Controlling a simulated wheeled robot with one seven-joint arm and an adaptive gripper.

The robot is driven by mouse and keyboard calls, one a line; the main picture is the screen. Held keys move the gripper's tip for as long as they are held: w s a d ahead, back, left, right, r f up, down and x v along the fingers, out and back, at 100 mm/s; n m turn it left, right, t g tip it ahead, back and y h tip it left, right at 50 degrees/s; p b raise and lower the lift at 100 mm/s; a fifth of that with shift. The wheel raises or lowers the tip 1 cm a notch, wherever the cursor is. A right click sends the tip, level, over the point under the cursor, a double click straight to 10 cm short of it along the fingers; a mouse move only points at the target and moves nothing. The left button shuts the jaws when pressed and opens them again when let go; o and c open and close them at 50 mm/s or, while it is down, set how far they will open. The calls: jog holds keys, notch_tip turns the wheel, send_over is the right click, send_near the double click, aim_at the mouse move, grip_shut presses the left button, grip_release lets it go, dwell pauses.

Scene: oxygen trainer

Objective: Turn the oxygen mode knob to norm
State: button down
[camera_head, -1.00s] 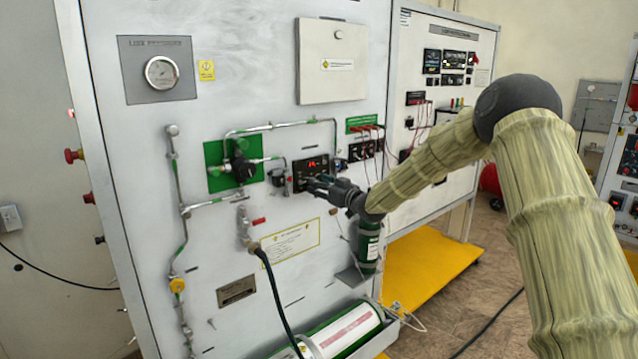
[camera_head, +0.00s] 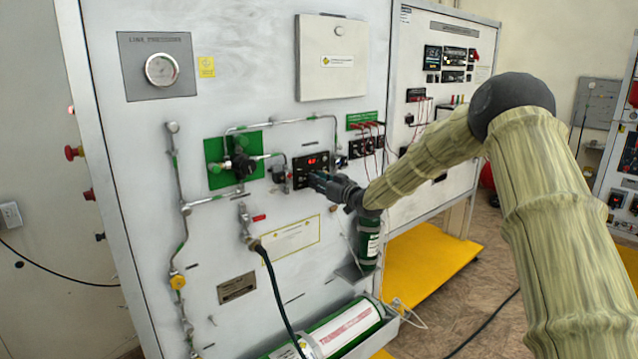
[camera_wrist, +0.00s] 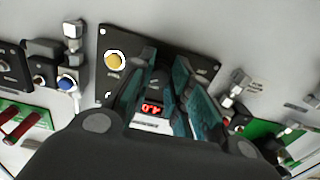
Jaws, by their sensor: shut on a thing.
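The oxygen mode knob (camera_wrist: 160,76) is a dark shape between my finger tips in the wrist view, on a small black control panel (camera_wrist: 108,42). The fingers hide much of it, and its pointer and labels cannot be read. My gripper (camera_wrist: 161,62) is shut on it, with one teal-lined finger on each side. In the head view my gripper (camera_head: 314,180) is at the lower part of the black panel (camera_head: 299,163), covering the knob.
A yellow button (camera_wrist: 114,60) sits on the same panel, close to one finger. A blue knob (camera_wrist: 67,84) and fittings are beside it. Pipes and a green-backed valve (camera_head: 241,164) lie left of my gripper. A green cylinder (camera_head: 369,243) stands below my wrist.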

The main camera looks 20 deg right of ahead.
jog(key=shift+f, duration=0.15)
jog(key=shift+n+b, duration=10.8)
jog(key=shift+b, duration=1.3)
jog(key=shift+d+r, duration=0.1)
jog(key=shift+r, duration=0.15)
jog(key=c, duration=1.3)
grip_release()
